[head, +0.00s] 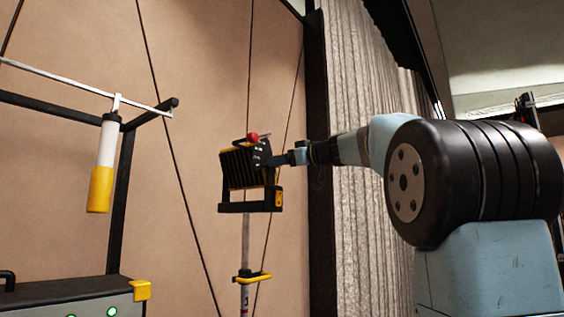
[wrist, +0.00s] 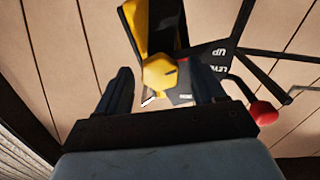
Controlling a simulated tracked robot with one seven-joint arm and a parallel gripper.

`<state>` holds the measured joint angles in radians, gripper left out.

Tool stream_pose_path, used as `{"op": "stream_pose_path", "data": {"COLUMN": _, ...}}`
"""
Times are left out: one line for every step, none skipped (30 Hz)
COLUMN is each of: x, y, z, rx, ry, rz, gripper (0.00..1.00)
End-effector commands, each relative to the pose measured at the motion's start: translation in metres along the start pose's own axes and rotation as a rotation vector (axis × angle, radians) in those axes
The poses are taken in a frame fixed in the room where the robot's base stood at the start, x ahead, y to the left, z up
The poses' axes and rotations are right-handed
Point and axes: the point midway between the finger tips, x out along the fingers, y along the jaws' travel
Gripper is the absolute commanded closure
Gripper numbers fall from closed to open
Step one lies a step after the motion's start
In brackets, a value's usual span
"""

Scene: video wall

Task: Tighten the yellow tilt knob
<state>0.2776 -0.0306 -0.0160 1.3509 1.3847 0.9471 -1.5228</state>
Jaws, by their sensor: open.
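The yellow tilt knob (wrist: 159,73) shows in the wrist view, a faceted yellow knob with a dark mark on its face. It lies between and just beyond the fingertips of my gripper (wrist: 163,85), which is open with a finger on each side. I cannot tell whether either finger touches it. In the head view my gripper (head: 275,160) is at the right side of a black and yellow ribbed lamp-like unit (head: 243,170) on a pole. The knob itself is hidden there behind my gripper.
A red ball-ended lever (wrist: 263,112) is right of my gripper; its red ball (head: 252,137) tops the unit. The pole (head: 245,235) has a yellow collar. Thin cables run nearby. A white and yellow cylinder (head: 104,165) hangs left. A console (head: 75,300) stands lower left.

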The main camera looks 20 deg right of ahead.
Motion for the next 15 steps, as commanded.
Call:
{"op": "stream_pose_path", "data": {"x": 0.0007, "y": -0.0001, "z": -0.0001, "rx": 0.000, "ry": 0.000, "rz": 0.000, "gripper": 0.31}}
{"op": "stream_pose_path", "data": {"x": 0.0009, "y": -0.0001, "z": -0.0001, "rx": 0.000, "ry": 0.000, "rz": 0.000, "gripper": 0.31}}
{"op": "stream_pose_path", "data": {"x": 0.0009, "y": -0.0001, "z": -0.0002, "rx": 0.000, "ry": 0.000, "rz": 0.000, "gripper": 0.31}}
{"op": "stream_pose_path", "data": {"x": 0.0009, "y": -0.0001, "z": -0.0002, "rx": 0.000, "ry": 0.000, "rz": 0.000, "gripper": 0.31}}
{"op": "stream_pose_path", "data": {"x": 0.0008, "y": -0.0001, "z": -0.0002, "rx": 0.000, "ry": 0.000, "rz": 0.000, "gripper": 0.31}}
{"op": "stream_pose_path", "data": {"x": 0.0007, "y": -0.0001, "z": -0.0001, "rx": 0.000, "ry": 0.000, "rz": 0.000, "gripper": 0.31}}
{"op": "stream_pose_path", "data": {"x": 0.0007, "y": -0.0001, "z": -0.0001, "rx": 0.000, "ry": 0.000, "rz": 0.000, "gripper": 0.31}}
{"op": "stream_pose_path", "data": {"x": 0.0007, "y": 0.0000, "z": -0.0001, "rx": 0.000, "ry": 0.000, "rz": 0.000, "gripper": 0.32}}
{"op": "stream_pose_path", "data": {"x": 0.0006, "y": 0.0000, "z": -0.0001, "rx": 0.000, "ry": 0.000, "rz": 0.000, "gripper": 0.36}}
{"op": "stream_pose_path", "data": {"x": 0.0006, "y": 0.0000, "z": -0.0001, "rx": 0.000, "ry": 0.000, "rz": 0.000, "gripper": 0.39}}
{"op": "stream_pose_path", "data": {"x": 0.0005, "y": 0.0000, "z": -0.0001, "rx": 0.000, "ry": 0.000, "rz": 0.000, "gripper": 0.42}}
{"op": "stream_pose_path", "data": {"x": 0.0005, "y": 0.0000, "z": -0.0001, "rx": 0.000, "ry": 0.000, "rz": 0.000, "gripper": 0.46}}
{"op": "stream_pose_path", "data": {"x": 0.0004, "y": 0.0000, "z": -0.0001, "rx": 0.000, "ry": 0.000, "rz": 0.000, "gripper": 0.48}}
{"op": "stream_pose_path", "data": {"x": 0.0004, "y": 0.0000, "z": -0.0001, "rx": 0.000, "ry": 0.000, "rz": 0.000, "gripper": 0.51}}
{"op": "stream_pose_path", "data": {"x": 0.0004, "y": 0.0001, "z": -0.0001, "rx": 0.000, "ry": 0.000, "rz": 0.000, "gripper": 0.55}}
